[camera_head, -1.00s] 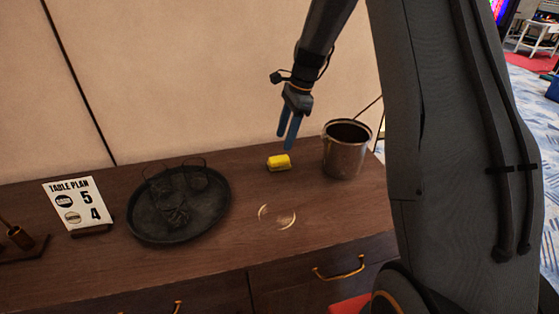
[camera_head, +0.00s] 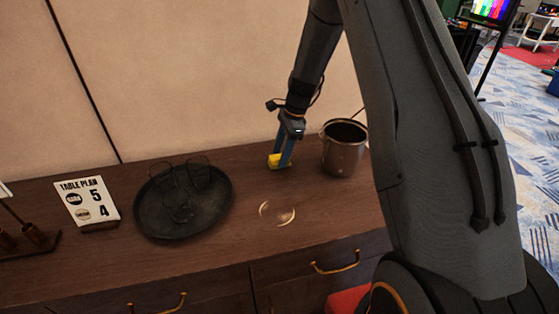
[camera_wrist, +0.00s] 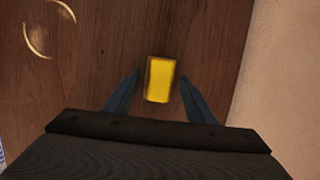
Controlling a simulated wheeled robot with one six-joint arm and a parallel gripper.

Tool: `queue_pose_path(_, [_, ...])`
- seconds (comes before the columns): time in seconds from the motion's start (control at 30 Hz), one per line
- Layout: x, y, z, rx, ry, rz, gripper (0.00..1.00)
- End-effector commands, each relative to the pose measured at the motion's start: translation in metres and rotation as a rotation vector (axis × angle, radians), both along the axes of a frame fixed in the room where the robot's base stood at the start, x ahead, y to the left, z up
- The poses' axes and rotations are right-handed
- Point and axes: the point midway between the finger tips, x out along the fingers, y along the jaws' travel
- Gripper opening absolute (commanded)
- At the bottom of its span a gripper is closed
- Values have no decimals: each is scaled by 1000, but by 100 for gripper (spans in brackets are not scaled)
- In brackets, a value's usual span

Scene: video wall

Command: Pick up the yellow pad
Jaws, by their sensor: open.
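The yellow pad (camera_head: 274,161) lies on the brown wooden sideboard top, left of the metal bucket. In the wrist view the pad (camera_wrist: 160,79) sits between and slightly ahead of my two blue fingertips, with a gap on each side. My gripper (camera_head: 283,155) is open and points down at the pad; its fingers hide part of the pad in the head view. The gripper also shows in the wrist view (camera_wrist: 162,86), with its fingers spread apart.
A metal bucket (camera_head: 342,152) stands close to the right of my gripper. A round dark tray (camera_head: 222,209) with several glasses is to the left, beside a table plan sign (camera_head: 88,203). A pale ring mark (camera_head: 277,213) lies in front. The wall is close behind.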

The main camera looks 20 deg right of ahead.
Motion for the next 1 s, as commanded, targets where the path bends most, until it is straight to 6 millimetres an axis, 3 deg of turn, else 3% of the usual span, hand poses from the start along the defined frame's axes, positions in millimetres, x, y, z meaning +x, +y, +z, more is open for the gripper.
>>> queue_pose_path(0.03, [0,0,0,0,0,0,48])
queue_pose_path(0.3, [0,0,0,0,0,0,6])
queue_pose_path(0.67, [1,0,10,0,-3,0,6])
queue_pose_path(1.0, [2,0,67,0,-5,0,6])
